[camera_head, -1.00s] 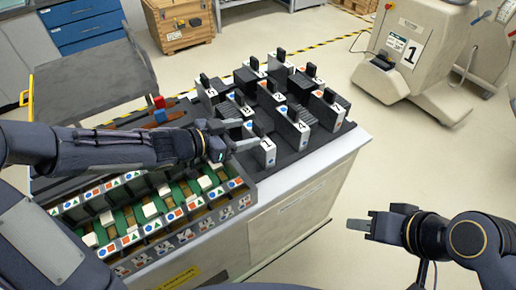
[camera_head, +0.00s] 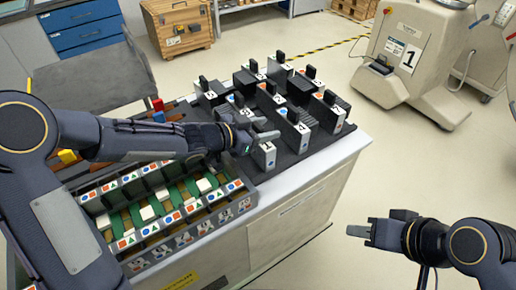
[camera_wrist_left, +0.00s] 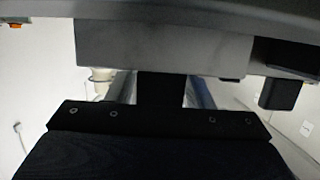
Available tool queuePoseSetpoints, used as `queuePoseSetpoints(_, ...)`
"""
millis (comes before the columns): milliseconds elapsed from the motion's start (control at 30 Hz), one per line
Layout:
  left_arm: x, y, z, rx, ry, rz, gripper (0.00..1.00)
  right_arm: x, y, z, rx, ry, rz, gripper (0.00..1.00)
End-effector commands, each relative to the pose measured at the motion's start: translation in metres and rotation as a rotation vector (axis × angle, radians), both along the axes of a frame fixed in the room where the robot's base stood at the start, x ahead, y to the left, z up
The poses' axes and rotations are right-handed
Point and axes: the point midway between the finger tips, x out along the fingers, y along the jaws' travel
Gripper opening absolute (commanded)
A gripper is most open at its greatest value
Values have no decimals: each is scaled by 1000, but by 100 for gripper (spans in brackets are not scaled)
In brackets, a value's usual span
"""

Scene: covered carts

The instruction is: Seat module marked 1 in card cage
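The module marked 1 (camera_head: 264,156) is a grey-white upright block with a blue mark, at the front corner of the dark module rack. My left gripper (camera_head: 267,128) is just above and behind it, its two fingers apart. In the left wrist view a black handle (camera_wrist_left: 160,90) stands between the two pale fingers; contact cannot be told. The card cage (camera_head: 195,228) is at the front left of the cart, with green slots, white blocks and rows of coloured symbols.
Several other numbered modules, such as 4 (camera_head: 299,135) and 7 (camera_head: 332,112), stand close behind and right of module 1. Red, blue and yellow handled tools lie behind my left arm.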

Motion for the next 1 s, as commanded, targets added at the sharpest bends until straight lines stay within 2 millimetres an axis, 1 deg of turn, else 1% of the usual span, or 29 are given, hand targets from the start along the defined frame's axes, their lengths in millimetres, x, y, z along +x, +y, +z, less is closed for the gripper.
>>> queuePoseSetpoints(33,0,0,0,0,0,0,40,0,0,0,0,0,0,36)
queuePoseSetpoints(67,0,0,0,0,0,0,36,0,0,0,0,0,0,36)
queuePoseSetpoints(333,0,0,0,0,0,0,0,0,0,0,0,0,0,36)
queuePoseSetpoints(767,0,0,3,-1,-3,-1,0,0,0,1,0,0,0,36)
queuePoseSetpoints(867,0,0,9,-2,-4,-1,0,0,0,4,0,0,0,36)
queuePoseSetpoints(967,0,0,20,-1,-5,1,0,0,0,9,0,0,0,36)
queuePoseSetpoints(1000,0,0,27,-2,-5,0,0,0,0,13,0,0,0,36)
